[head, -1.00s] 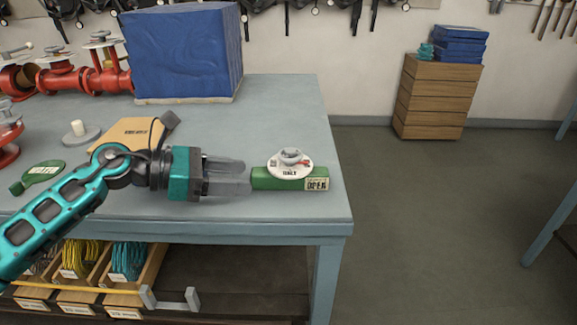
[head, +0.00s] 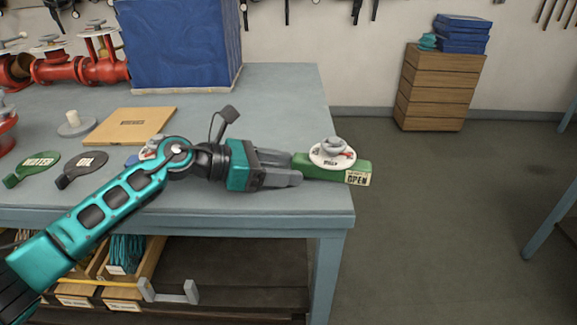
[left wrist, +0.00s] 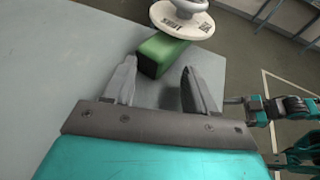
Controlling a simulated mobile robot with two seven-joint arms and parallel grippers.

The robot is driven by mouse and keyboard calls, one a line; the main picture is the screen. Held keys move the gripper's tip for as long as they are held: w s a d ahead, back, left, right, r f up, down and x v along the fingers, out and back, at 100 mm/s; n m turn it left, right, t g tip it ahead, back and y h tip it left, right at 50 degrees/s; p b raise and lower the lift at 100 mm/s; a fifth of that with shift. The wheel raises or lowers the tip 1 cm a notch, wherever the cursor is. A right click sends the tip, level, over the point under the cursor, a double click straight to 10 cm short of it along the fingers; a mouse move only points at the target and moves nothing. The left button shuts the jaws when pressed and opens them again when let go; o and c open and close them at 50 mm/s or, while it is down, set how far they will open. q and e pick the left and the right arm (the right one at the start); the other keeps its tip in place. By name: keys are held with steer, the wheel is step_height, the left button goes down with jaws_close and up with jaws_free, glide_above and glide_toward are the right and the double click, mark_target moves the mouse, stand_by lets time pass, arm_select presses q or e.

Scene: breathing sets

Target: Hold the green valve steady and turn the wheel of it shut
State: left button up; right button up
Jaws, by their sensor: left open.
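The green valve (head: 325,168) lies at the table's right edge, its right end jutting past the edge. Its grey wheel (head: 333,145) sits on a round white dial with a red mark. A tag on its right end reads OPEN. My left gripper (head: 296,168) comes from the left and is open at the valve's left end. In the left wrist view the green block (left wrist: 163,53) has its near end between the open fingertips, with gaps beside it. In that view a teal arm, apparently my right one, shows at the right; its gripper (left wrist: 236,101) is too small to read.
The grey-blue table (head: 290,110) holds a big blue block (head: 185,45), red pipes (head: 75,70), a wooden board (head: 128,125) and green and black tags at left. Open floor lies to the right, with a wooden drawer cabinet (head: 437,90) behind.

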arm_select(q)
steer(key=shift+d, duration=0.25)
steer(key=shift+c, duration=0.2)
jaws_close()
stand_by(0.3)
steer(key=o, duration=0.6)
jaws_free()
steer(key=shift+w, duration=0.1)
